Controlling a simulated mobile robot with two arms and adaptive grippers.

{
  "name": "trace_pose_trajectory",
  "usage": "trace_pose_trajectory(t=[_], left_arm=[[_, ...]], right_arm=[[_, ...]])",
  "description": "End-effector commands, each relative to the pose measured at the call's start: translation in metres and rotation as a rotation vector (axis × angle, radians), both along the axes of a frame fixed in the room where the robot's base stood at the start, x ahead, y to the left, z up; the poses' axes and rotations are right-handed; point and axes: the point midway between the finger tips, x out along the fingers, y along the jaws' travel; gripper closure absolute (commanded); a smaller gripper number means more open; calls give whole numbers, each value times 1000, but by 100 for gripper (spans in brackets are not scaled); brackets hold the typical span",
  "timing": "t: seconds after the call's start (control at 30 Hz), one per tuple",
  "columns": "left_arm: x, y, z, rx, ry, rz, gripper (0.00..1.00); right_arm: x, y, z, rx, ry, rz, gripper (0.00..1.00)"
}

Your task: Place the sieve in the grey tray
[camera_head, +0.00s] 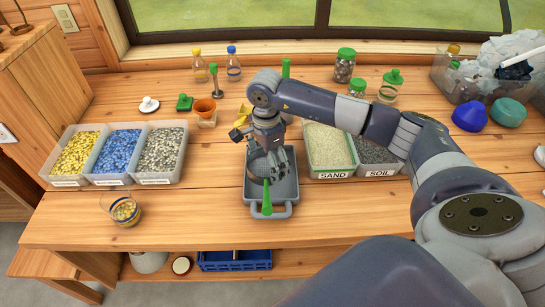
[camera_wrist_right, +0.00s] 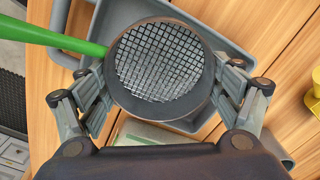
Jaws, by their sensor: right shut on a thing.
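The sieve has a dark round rim with a wire mesh (camera_wrist_right: 160,62) and a green handle (camera_head: 267,195). My right gripper (camera_head: 270,165) is shut on the sieve's rim, with one finger on each side of it in the right wrist view (camera_wrist_right: 160,90). The sieve is over the grey tray (camera_head: 290,207), its green handle pointing to the tray's front edge. I cannot tell whether the sieve touches the tray floor. The gripper and arm hide part of the sieve and the back of the tray. My left gripper is not in view.
Bins of yellow, blue and grey gravel (camera_head: 122,182) stand to the left, with a glass of pebbles (camera_head: 125,211) in front. The sand bin (camera_head: 327,150) and soil bin (camera_head: 375,156) stand close on the right. Bottles and jars line the back.

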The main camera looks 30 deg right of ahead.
Motion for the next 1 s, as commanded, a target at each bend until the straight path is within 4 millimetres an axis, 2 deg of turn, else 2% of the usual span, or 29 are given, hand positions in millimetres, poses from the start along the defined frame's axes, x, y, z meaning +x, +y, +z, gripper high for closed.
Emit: trace_pose_trajectory(t=[0.1,0.23,0.37,0.6,0.97,1.0], left_arm=[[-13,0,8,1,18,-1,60],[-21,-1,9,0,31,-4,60],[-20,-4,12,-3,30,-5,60],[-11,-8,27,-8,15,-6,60],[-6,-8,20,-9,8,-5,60],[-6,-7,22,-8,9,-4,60]], right_arm=[[13,-19,1,1,-1,-4,43],[19,-29,-2,0,-1,0,43],[20,-30,-7,1,0,1,43],[20,-30,-36,0,1,0,43],[20,-30,-43,0,-2,1,43],[20,-30,-42,0,-1,1,9]])
